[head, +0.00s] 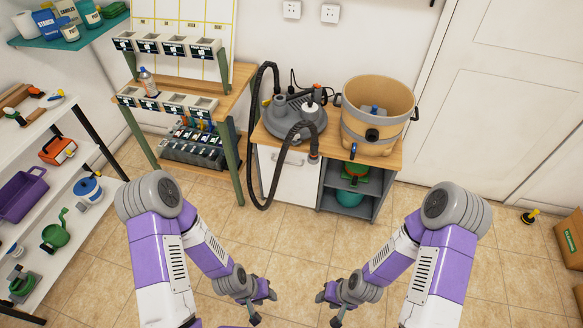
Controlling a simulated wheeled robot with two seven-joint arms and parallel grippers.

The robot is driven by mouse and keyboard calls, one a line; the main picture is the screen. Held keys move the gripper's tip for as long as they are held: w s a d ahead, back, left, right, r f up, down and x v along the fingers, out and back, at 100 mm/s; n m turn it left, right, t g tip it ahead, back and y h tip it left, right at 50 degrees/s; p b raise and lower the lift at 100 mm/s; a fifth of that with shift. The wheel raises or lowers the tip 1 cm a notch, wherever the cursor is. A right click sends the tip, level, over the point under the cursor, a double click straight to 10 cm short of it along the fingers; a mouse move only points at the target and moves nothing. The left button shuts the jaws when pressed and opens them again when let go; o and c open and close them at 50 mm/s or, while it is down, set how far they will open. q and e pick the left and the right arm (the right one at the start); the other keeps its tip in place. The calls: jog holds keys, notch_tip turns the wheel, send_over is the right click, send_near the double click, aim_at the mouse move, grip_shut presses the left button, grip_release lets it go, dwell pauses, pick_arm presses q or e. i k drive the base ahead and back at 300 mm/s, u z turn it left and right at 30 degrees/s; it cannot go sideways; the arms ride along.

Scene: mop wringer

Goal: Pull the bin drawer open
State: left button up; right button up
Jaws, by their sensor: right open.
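A white drawer front (289,183) with a grey bar handle (287,160) fills the left half of the low wooden-topped cabinet. It looks closed, flush with the cabinet. A black hose hangs down along its left side, and a hose nozzle hangs near its upper right corner. My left gripper (264,306) is open and empty, low over the floor in front of the cabinet. My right gripper (328,308) is open and empty beside it. Both are well apart from the handle.
A vacuum head (296,120) and a tan bucket (376,115) stand on the cabinet top. Open grey shelves (347,203) are right of the drawer. A bench with small bins (173,105) stands left, white shelving (47,170) further left. The tiled floor (290,240) before the cabinet is clear.

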aim_at(299, 180)
jog(key=z, duration=0.65)
jog(key=i, duration=1.55)
jog(key=u, duration=0.9)
